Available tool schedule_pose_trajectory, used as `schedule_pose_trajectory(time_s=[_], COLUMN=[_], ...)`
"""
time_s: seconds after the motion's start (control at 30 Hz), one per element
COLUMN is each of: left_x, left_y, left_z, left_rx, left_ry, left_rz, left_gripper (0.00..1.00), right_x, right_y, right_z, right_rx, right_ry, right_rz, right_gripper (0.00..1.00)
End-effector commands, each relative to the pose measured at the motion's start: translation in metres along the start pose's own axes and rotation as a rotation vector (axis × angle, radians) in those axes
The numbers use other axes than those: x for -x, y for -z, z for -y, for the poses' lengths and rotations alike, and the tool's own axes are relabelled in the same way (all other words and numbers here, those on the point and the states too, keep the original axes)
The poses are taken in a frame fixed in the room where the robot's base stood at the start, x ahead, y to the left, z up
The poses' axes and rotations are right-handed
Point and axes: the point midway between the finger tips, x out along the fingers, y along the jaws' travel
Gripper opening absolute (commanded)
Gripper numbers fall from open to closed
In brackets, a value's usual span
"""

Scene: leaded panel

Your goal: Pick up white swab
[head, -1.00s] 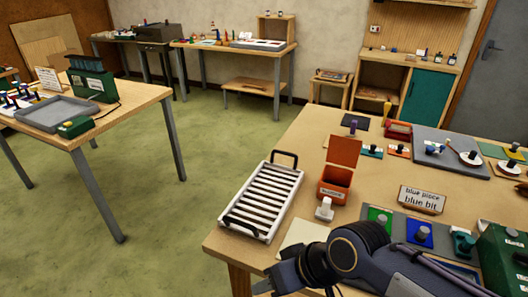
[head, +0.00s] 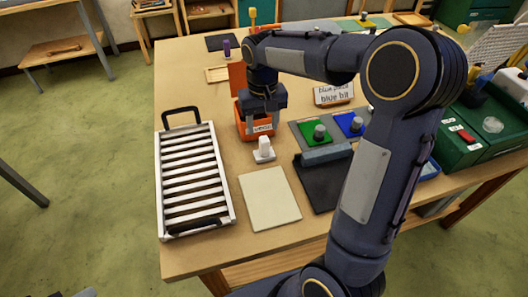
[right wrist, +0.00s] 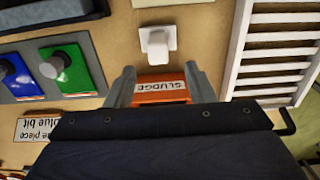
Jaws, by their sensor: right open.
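The white swab (head: 264,150), a small white block with a raised grip, stands on the table in front of the orange sludge box (head: 239,80). In the right wrist view the swab (right wrist: 157,42) is upright on the bare table top, just beyond the fingertips. My right gripper (head: 262,124) points down over the orange box, behind the swab. In the right wrist view its fingers (right wrist: 158,84) are apart with nothing held, and the box's label shows between them. The swab is apart from the fingers. My left gripper cannot be made out.
A white slatted rack (head: 190,170) stands left of the swab. A cream sheet (head: 269,199) lies in front of it. Green (head: 314,133) and blue (head: 349,123) knobbed pieces sit to the right, beside a dark tray (head: 322,180). A sign (head: 333,93) stands behind them.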

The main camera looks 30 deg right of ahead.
Motion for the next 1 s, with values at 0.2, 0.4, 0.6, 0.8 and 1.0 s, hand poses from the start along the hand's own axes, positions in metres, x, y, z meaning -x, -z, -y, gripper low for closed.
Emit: schedule_pose_trajectory(time_s=[0.2, 0.4, 0.6, 0.8, 1.0], left_x=[0.001, 0.006, 0.008, 0.008, 0.008], left_y=[0.000, 0.003, 0.004, 0.004, 0.004], left_z=[0.000, -0.003, -0.004, -0.004, -0.004], left_rx=[0.000, 0.000, 0.000, 0.000, 0.000], left_ry=[0.000, 0.000, 0.000, 0.000, 0.000], left_rz=[0.000, 0.000, 0.000, 0.000, 0.000], left_gripper=[0.36, 0.36, 0.36, 0.36, 0.36], right_x=[-0.024, -0.049, -0.074, -0.078, -0.078], right_y=[0.000, -0.005, -0.005, -0.005, -0.005], right_z=[0.000, -0.002, -0.002, -0.002, -0.002], right_rx=[-0.001, 0.000, 0.000, 0.000, 0.000], right_ry=[-0.005, -0.005, -0.004, -0.003, -0.003], right_rz=[0.007, 0.009, 0.005, 0.002, 0.002], right_gripper=[0.49, 0.49, 0.49, 0.49, 0.33])
